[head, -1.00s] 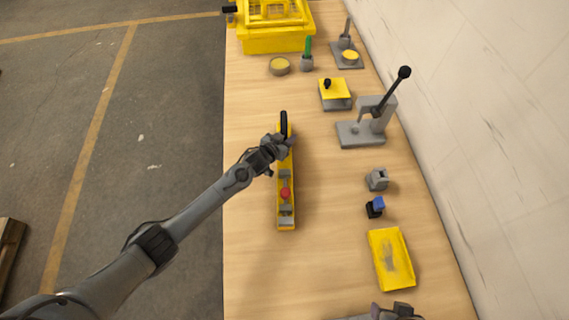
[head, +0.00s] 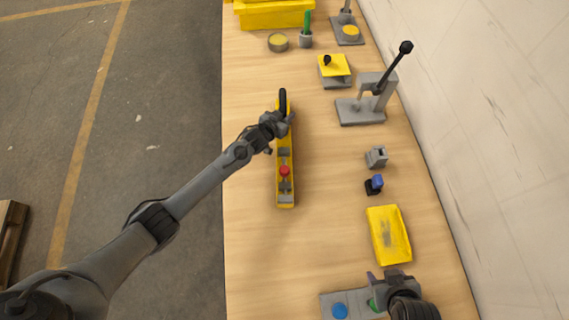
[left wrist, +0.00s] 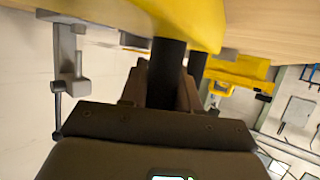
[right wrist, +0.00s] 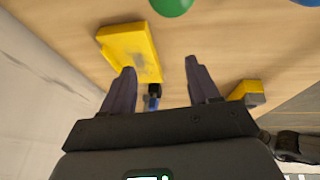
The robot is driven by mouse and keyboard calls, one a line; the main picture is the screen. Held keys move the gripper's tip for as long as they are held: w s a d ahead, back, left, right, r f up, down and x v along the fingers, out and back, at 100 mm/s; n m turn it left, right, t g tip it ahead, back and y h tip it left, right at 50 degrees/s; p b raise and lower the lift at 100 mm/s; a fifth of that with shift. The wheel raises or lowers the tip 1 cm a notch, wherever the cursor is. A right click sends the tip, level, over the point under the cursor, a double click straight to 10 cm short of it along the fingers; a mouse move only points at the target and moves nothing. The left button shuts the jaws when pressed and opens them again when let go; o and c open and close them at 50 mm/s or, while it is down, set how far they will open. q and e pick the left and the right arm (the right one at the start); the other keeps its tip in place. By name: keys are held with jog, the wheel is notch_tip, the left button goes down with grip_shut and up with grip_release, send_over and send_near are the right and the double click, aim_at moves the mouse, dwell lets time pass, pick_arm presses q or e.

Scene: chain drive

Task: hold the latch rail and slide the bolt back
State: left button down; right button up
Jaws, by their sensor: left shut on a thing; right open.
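The latch rail (head: 285,192) is a long narrow yellow bar on the table, with grey fittings and a black handle (head: 283,98) at its far end. The bolt's red knob (head: 285,171) stands near the rail's close end. My left gripper (head: 281,122) is shut on the black handle; the left wrist view shows the handle's dark bars (left wrist: 168,62) at the fingers, under the yellow rail (left wrist: 185,20). My right gripper (head: 385,280) is open and empty over the near right of the table, well away from the bolt. Its spread fingers show in the right wrist view (right wrist: 162,88).
A grey button plate (head: 340,300) with blue and green buttons lies beside my right gripper. A yellow tray (head: 389,235), small blue-topped block (head: 374,184), grey block (head: 376,157) and lever press (head: 362,111) line the right side.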

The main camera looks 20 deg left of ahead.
jog(key=a+f+n+y, duration=0.2)
jog(key=a+n+y, duration=0.1)
jog(key=a+n, duration=0.7)
jog(key=a+f+n+y, duration=0.2)
jog(key=a+n+y, duration=0.2)
jog(key=a+n, duration=0.65)
jog(key=s+a+n+g+y, duration=0.2)
jog(key=a+n+g, duration=0.1)
jog(key=a+n, duration=0.55)
jog(key=s+a+n+g+y, duration=0.1)
jog(key=s+a+n+g, duration=0.2)
jog(key=a+n, duration=0.5)
jog(key=w+d+r+n+h, duration=0.1)
jog(key=w+d+n+h, duration=0.1)
jog(key=w, duration=0.3)
jog(key=w+d+r+n+h, duration=0.2)
jog(key=w, duration=0.4)
jog(key=w+d+r+n+t+h, duration=0.1)
jog(key=w+d+n+h, duration=0.1)
jog(key=w, duration=0.4)
jog(key=shift+w+d+r, duration=0.1)
jog(key=shift+d+r, duration=0.05)
jog(key=shift+d, duration=0.25)
jog(key=t, duration=0.2)
send_near(285, 170)
jog(key=r, duration=0.1)
jog(key=shift+n+h, duration=0.3)
jog(key=shift+n, duration=0.2)
jog(key=x, duration=1.1)
jog(key=shift+a+f, duration=0.15)
